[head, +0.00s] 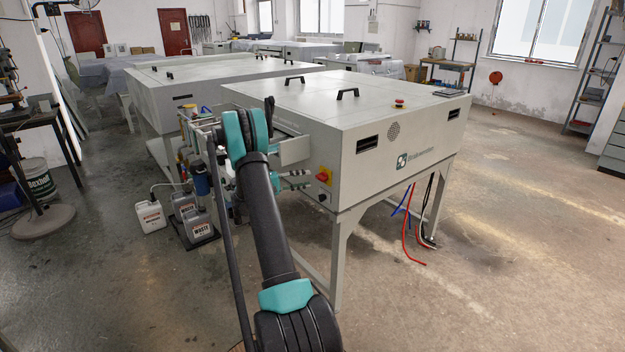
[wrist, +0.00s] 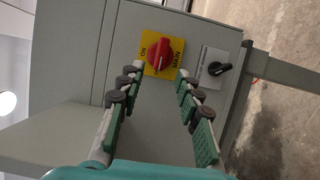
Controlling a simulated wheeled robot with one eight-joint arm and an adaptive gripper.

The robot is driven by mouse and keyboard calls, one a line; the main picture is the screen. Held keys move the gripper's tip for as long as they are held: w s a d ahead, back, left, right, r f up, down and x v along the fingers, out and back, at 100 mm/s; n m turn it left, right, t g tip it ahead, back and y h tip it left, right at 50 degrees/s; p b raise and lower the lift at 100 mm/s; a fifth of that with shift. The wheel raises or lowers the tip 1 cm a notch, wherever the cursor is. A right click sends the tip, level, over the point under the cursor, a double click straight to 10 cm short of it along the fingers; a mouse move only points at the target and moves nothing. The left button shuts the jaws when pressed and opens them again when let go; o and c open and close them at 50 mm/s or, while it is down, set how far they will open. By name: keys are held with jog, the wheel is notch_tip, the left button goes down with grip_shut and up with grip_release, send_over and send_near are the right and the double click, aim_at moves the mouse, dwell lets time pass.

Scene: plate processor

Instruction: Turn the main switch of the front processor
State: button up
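The front processor (head: 345,120) is a large grey cabinet on legs in the middle of the head view. Its main switch (head: 323,176) is a red knob on a yellow plate, low on the side facing left. In the wrist view the red main switch (wrist: 160,54) lies beyond my fingertips, between their lines, on a yellow plate lettered "MAIN" and "ON". My gripper (wrist: 158,80) is open and empty, with a finger on each side and apart from the knob. In the head view my arm stands in front of the processor and the fingers cannot be made out.
A black rotary knob (wrist: 218,68) on a grey plate sits right of the main switch in the wrist view. A red button (head: 399,103) is on the processor's top. Labelled canisters (head: 151,216) stand on the floor at left. Red and blue hoses (head: 408,225) hang underneath. The floor at right is clear.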

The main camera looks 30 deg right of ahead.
jog(key=v, duration=0.7)
jog(key=shift+r, duration=0.1)
jog(key=s+a+f+n+t+y, duration=0.1)
jog(key=s+a+t+y, duration=0.4)
jog(key=s+a, duration=1.1)
jog(key=s+a+f+n+t+y, duration=0.2)
jog(key=s+a+t+y, duration=0.2)
jog(key=s+a+y, duration=0.8)
jog(key=s+a, duration=0.4)
jog(key=s, duration=0.1)
jog(key=shift+s+f+t, duration=0.25)
jog(key=shift+s+t, duration=0.1)
jog(key=shift+t, duration=0.05)
